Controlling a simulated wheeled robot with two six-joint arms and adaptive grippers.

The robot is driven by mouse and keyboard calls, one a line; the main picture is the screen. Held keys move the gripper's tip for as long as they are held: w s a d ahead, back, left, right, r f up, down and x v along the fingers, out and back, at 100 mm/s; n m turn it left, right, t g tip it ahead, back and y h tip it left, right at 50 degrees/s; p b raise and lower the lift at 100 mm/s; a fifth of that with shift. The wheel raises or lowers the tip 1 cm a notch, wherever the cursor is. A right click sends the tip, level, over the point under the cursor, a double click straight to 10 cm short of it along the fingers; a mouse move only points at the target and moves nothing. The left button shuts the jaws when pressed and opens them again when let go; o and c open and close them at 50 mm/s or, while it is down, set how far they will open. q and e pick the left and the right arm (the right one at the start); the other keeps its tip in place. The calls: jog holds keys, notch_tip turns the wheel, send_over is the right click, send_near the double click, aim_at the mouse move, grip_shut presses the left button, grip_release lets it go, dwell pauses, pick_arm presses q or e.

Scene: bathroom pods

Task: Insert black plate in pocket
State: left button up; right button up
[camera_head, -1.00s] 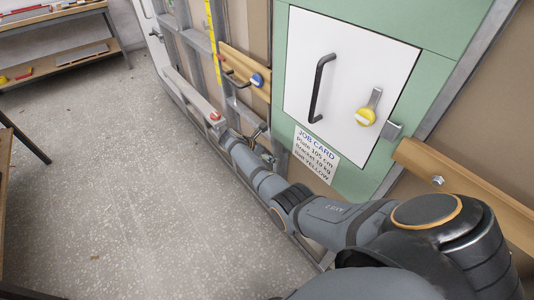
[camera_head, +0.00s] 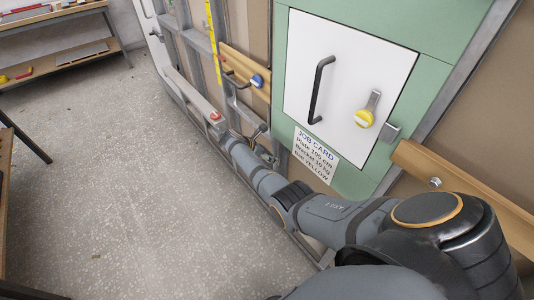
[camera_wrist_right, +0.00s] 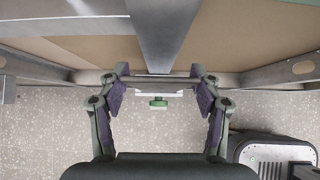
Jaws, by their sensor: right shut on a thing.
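My right gripper (camera_head: 262,146) is low against the wall framing in the head view, at the far end of my outstretched arm. In the right wrist view my right gripper (camera_wrist_right: 160,84) has its two fingers spread wide, with a thin pale flat piece (camera_wrist_right: 174,93) between the tips, seen edge-on. A small green block (camera_wrist_right: 158,102) shows just below that piece. I cannot make out a black face on it, so I cannot tell if it is the black plate. I cannot make out the pocket. My left gripper is not in view.
A grey metal stud (camera_wrist_right: 160,32) runs down to a floor rail in the wrist view. A white door (camera_head: 340,90) with a black handle and yellow knob is set in a green panel (camera_head: 440,28). A job card (camera_head: 316,156) hangs below. The floor (camera_head: 120,170) is clear; a shelf stands far left.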

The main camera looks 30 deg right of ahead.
jog(key=shift+w+r, duration=0.1)
dwell(0.7)
jog(key=shift+f+b, duration=2.15)
jog(key=shift+f, duration=1.05)
dwell(0.4)
jog(key=o, duration=1.3)
jog(key=shift+o, duration=0.2)
jog(key=v, duration=1.2)
